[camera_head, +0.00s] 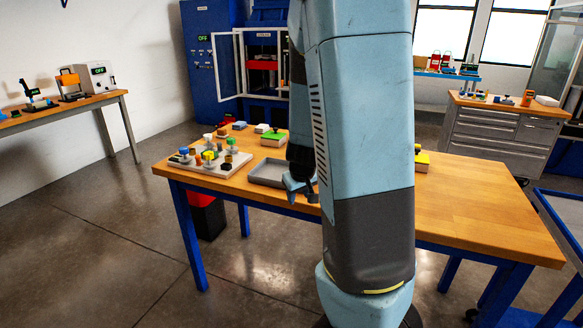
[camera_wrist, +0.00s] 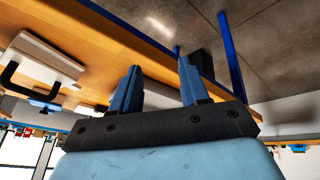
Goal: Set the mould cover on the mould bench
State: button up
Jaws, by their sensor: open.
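A pale flat plate with a black bar handle (camera_wrist: 48,57) lies on a wooden top at the left of the wrist view; it may be the mould cover, but I cannot be sure. My gripper (camera_wrist: 160,65) is open, with nothing between its fingers, and apart from that plate. In the head view my gripper (camera_head: 302,190) is low over the wooden bench, by the grey tray, partly hidden by my arm. The blue-legged wooden bench (camera_head: 470,205) fills the middle; I cannot tell whether it is the mould bench. My arm hides its centre.
A shallow grey tray (camera_head: 268,183), a board with several coloured knobs (camera_head: 210,168) and a green block (camera_head: 273,137) are on the bench's left. A yellow-and-black item (camera_head: 422,158) shows right of my arm. The bench's right half is clear. A drawer cabinet (camera_head: 495,135) stands behind.

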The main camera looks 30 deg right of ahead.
jog(key=s+a+r+y, duration=0.2)
jog(key=s+a+r, duration=0.25)
jog(key=r, duration=0.25)
jog(key=s+a+r+y, duration=0.2)
jog(key=s+a+r, duration=0.1)
jog(key=a+r, duration=0.25)
jog(key=s+a+r+t+h, duration=0.1)
jog(key=s+a+r+h, duration=0.1)
jog(key=s+r, duration=0.7)
jog(key=s+a, duration=0.1)
jog(key=s, duration=0.3)
jog(key=shift+s+a+r, duration=0.25)
